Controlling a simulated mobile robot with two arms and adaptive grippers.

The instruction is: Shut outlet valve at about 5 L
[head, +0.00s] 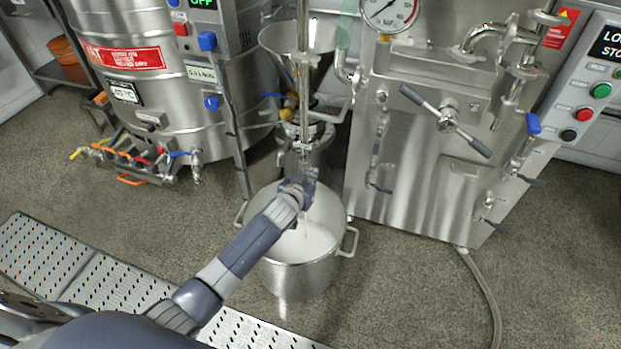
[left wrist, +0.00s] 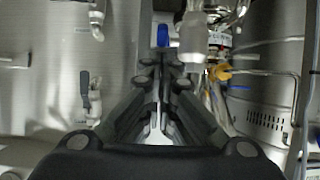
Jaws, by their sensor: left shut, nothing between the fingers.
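A steel pot (head: 300,275) stands on the floor with white liquid (head: 308,242) in it; I cannot read its volume. A thin pale streak drops toward the liquid beside my left gripper (head: 311,177), which is above the pot's back part. The gripper is shut and empty, just below the vertical steel pipework (head: 304,125) of the mill. In the left wrist view, the closed fingers (left wrist: 160,75) point at a blue part (left wrist: 162,35), with a steel spout (left wrist: 193,45) to its right. The contact and the outlet valve's position are unclear. My right gripper is out of view.
A steel tank (head: 150,85) with several small valves stands at left. A steel cabinet (head: 410,165) with a black-ended handle (head: 447,120) and a gauge (head: 388,12) stands at right. A perforated floor grate (head: 60,265) runs in front. A hose (head: 485,290) lies at right.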

